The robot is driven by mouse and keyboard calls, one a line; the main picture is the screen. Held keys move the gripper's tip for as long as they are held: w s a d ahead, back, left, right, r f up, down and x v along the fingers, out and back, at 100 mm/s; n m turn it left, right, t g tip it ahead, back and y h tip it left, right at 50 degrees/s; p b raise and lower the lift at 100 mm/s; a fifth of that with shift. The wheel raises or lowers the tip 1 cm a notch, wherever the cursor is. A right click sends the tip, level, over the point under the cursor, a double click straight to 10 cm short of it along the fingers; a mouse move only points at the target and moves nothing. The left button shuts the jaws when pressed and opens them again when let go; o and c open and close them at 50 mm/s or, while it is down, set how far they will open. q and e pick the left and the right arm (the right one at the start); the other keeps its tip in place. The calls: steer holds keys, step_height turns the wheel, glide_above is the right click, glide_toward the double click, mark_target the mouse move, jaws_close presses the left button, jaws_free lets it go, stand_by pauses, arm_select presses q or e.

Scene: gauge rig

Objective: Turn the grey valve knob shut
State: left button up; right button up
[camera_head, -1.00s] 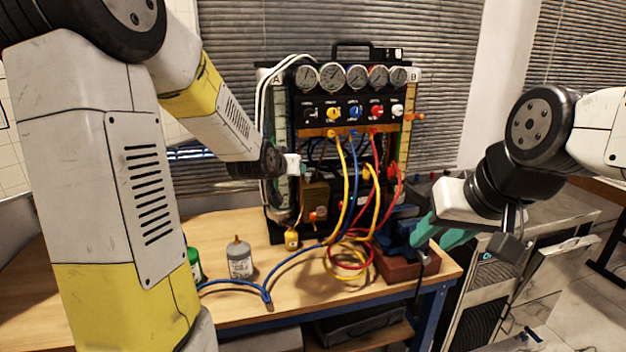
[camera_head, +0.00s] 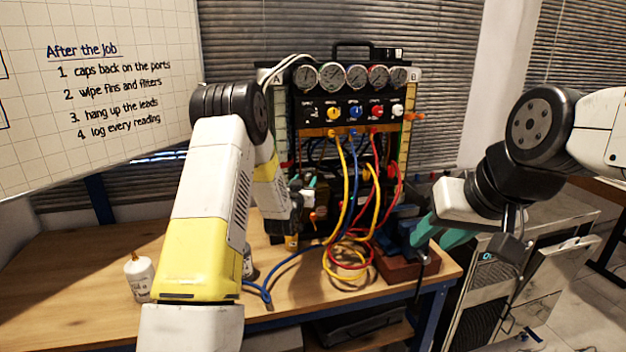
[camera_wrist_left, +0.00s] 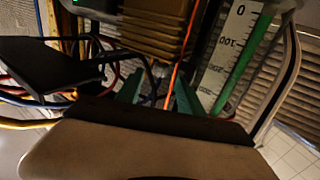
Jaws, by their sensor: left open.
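The gauge panel carries a row of knobs: black, yellow (camera_head: 333,113), blue (camera_head: 354,112), red (camera_head: 376,111) and a pale grey-white one (camera_head: 397,111) at the right end. I cannot tell for sure which is the grey valve knob. My left gripper (camera_head: 311,184) is in front of the rig's lower left part, below the knob row, and partly hidden by its own wrist. In the left wrist view its teal fingers (camera_wrist_left: 160,94) are apart, below a ribbed brass-coloured block (camera_wrist_left: 157,32). My right gripper (camera_head: 440,232) has its teal fingers apart, to the right of the rig.
Yellow, blue and red hoses (camera_head: 345,255) loop from the rig onto the wooden bench (camera_head: 80,290). A white bottle (camera_head: 139,277) stands at the left. A blue vise (camera_head: 403,228) sits at the right. A graduated scale (camera_wrist_left: 226,50) stands right of my left fingers.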

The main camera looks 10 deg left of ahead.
mark_target(306, 177)
arm_select(q)
steer(key=shift+w+d, duration=0.15)
steer(key=shift+w, duration=1.3)
jaws_close()
steer(key=shift+m+h, duration=0.3)
steer(key=shift+h, duration=0.2)
steer(key=shift+a+m+g+h, duration=0.35)
steer(key=shift+m+h, duration=0.25)
steer(key=shift+h, duration=0.3)
steer(key=shift+w+a+m+g+h, duration=0.15)
steer(key=shift+m+g+h, duration=0.5)
steer(key=shift+m+h, duration=0.6)
steer(key=shift+w+a+m+g+h, duration=0.15)
steer(key=shift+m+g+h, duration=0.55)
steer(key=shift+h, duration=0.95)
steer(key=shift+s, duration=0.1)
